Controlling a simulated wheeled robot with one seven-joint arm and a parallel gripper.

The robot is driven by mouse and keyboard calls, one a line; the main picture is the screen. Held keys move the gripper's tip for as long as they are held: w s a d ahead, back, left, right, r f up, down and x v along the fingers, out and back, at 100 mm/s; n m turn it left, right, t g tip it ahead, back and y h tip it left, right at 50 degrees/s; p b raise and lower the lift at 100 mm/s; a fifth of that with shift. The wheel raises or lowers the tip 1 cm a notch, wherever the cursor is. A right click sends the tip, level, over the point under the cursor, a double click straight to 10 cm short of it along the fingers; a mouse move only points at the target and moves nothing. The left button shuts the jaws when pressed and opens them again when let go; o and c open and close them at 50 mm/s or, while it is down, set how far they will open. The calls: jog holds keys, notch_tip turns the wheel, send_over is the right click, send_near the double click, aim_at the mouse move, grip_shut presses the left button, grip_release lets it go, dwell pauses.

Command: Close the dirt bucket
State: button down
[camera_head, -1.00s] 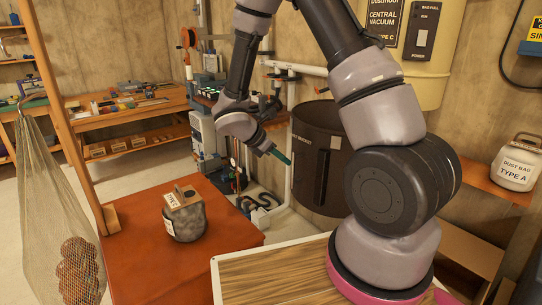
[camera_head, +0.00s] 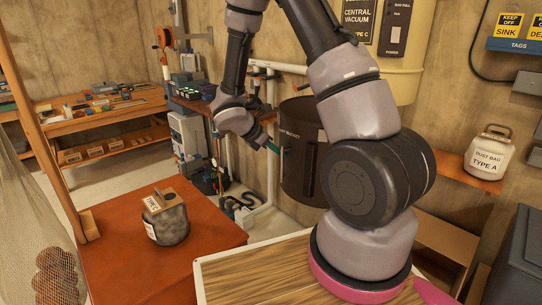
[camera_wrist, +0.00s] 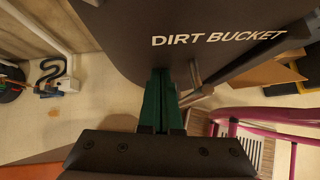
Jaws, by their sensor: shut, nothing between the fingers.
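The dirt bucket (camera_head: 303,165) is a dark cylinder on the wall below the cream central vacuum. It is partly hidden behind my arm, and I cannot tell how far open it is. In the wrist view its dark panel (camera_wrist: 225,60) carries white "DIRT BUCKET" lettering and fills the top middle. My gripper (camera_head: 276,150) is at the bucket's left side, its green fingers pointing at it. In the wrist view the green fingers (camera_wrist: 161,80) are together and empty, reaching the panel's lower edge beside a thin metal bar (camera_wrist: 195,76). Whether they touch it is unclear.
A red-brown table (camera_head: 130,262) with a grey dust bag canister (camera_head: 167,222) stands at left. A wood-topped surface (camera_head: 255,275) lies in front. A white "Type A" canister (camera_head: 488,155) sits on a shelf at right. Pipes and equipment (camera_head: 195,130) crowd the wall left of the bucket.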

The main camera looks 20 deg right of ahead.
jog(key=w+d, duration=0.3)
jog(key=d, duration=0.5)
jog(key=w+d, duration=0.4)
jog(key=d, duration=0.5)
jog(key=w+d, duration=0.3)
jog(key=d, duration=0.5)
jog(key=shift+w+d, duration=0.25)
jog(key=shift+d, duration=0.15)
jog(key=shift+d+r, duration=0.15)
